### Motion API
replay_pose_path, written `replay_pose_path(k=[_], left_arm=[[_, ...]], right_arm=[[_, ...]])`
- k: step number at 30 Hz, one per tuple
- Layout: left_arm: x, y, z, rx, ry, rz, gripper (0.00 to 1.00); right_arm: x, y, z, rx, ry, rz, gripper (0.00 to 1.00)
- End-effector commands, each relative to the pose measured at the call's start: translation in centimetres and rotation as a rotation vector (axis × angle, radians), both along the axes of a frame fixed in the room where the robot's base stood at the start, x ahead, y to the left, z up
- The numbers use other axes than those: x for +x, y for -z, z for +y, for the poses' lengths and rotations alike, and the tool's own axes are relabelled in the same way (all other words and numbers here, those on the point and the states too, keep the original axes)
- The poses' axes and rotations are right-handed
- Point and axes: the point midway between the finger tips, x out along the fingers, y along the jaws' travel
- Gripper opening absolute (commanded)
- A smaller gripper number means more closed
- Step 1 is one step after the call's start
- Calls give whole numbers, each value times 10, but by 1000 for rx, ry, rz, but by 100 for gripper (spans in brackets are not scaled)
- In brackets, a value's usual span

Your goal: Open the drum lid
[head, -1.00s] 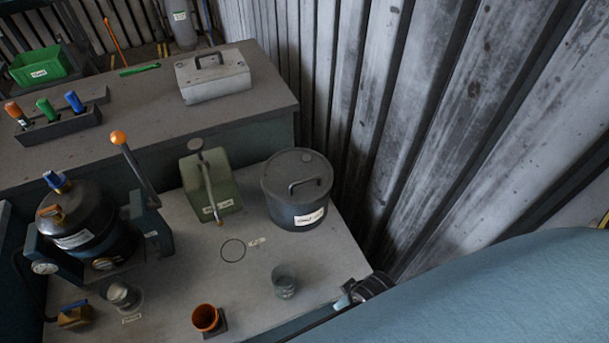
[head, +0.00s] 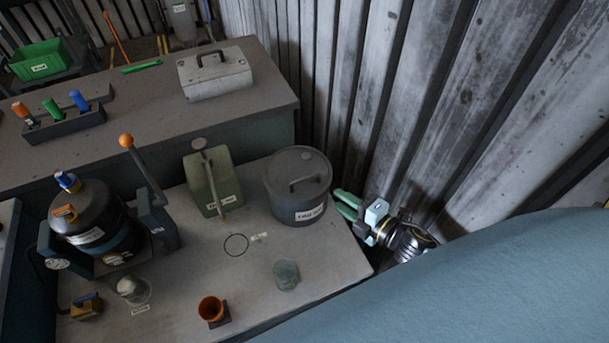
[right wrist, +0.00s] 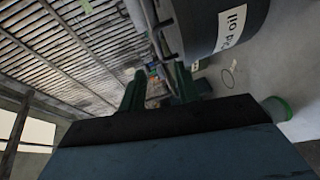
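The drum (head: 297,190) is a dark grey cylinder with a label on its front. Its round lid (head: 299,168) lies flat on top, closed, with a bar handle (head: 306,183). My right gripper (head: 343,204) is just right of the drum, below lid height, with its green fingers apart and nothing seen between them. In the right wrist view the gripper (right wrist: 158,92) also shows a gap between its fingers. The drum's side (right wrist: 205,25) with its "oil" label is close by at the upper right there. I cannot tell whether they touch. My left gripper is out of view.
A ribbed metal wall (head: 420,120) stands close behind my right gripper. A glass jar (head: 286,274) and an orange cup (head: 211,309) stand in front. A dark pressure vessel (head: 95,220) with a lever is at left.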

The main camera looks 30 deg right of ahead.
Motion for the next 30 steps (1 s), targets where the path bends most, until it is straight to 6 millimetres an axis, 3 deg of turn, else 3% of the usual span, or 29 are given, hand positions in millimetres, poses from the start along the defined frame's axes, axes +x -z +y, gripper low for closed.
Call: replay_pose_path(k=[5,21,30], left_arm=[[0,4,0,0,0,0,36],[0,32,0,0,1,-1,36],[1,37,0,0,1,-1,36]], right_arm=[[12,0,6,-18,-30,-21,32],[107,20,40,-14,-25,-18,32],[123,22,46,-14,-24,-15,32]])
